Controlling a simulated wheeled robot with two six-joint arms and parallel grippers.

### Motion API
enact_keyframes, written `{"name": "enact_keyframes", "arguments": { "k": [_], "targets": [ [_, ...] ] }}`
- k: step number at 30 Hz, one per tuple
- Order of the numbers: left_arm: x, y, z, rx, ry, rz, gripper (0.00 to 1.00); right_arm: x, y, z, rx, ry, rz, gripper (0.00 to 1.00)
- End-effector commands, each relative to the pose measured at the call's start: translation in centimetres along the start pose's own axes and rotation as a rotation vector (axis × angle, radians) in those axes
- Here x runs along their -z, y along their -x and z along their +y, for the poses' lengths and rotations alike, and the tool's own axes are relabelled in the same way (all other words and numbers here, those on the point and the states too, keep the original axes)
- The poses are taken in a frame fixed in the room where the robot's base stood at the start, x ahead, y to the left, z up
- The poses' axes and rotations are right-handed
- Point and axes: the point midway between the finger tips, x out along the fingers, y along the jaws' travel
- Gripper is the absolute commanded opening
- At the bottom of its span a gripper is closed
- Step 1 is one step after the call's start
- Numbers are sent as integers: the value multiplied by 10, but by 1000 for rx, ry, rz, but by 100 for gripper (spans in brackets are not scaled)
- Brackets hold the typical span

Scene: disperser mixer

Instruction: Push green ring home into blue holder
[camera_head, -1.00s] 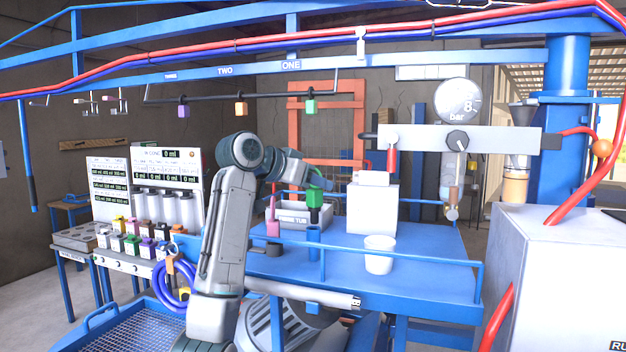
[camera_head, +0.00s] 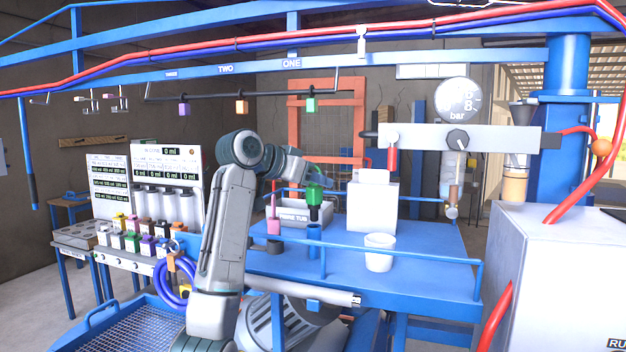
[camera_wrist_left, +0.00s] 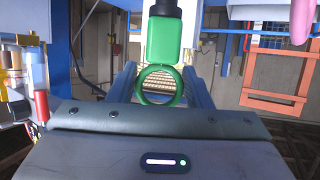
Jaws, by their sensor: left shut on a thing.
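My left gripper (camera_head: 316,186) is shut on the green ring (camera_wrist_left: 141,87). The ring sits between the two fingers in the left wrist view, with a green block (camera_wrist_left: 163,42) and a dark part beyond it. In the head view the green piece (camera_head: 314,197) hangs upright with its dark end down. The blue holder (camera_head: 314,238) stands on the blue bench just below that dark end. Whether the dark end touches or enters the holder is hard to tell. My right gripper is not in view.
A white tub labelled fibre tub (camera_head: 290,217) and a pink-handled piece (camera_head: 273,222) stand close by. A white box (camera_head: 373,208) and a white cup (camera_head: 379,253) are to the right. A blue rail (camera_head: 400,255) runs along the bench's front.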

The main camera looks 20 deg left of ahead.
Motion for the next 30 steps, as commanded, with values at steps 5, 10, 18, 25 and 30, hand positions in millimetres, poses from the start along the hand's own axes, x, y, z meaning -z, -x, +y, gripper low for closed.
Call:
{"name": "enact_keyframes", "arguments": {
  "k": [5,10,18,25,30],
  "targets": [
    [0,0,0,0,0,0,21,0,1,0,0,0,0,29],
    [0,1,0,0,0,0,21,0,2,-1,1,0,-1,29],
    [0,1,0,0,0,0,21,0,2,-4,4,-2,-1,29],
    [0,1,0,0,0,0,21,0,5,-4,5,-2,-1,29],
    [0,1,0,0,0,0,21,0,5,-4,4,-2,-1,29]
  ]
}}
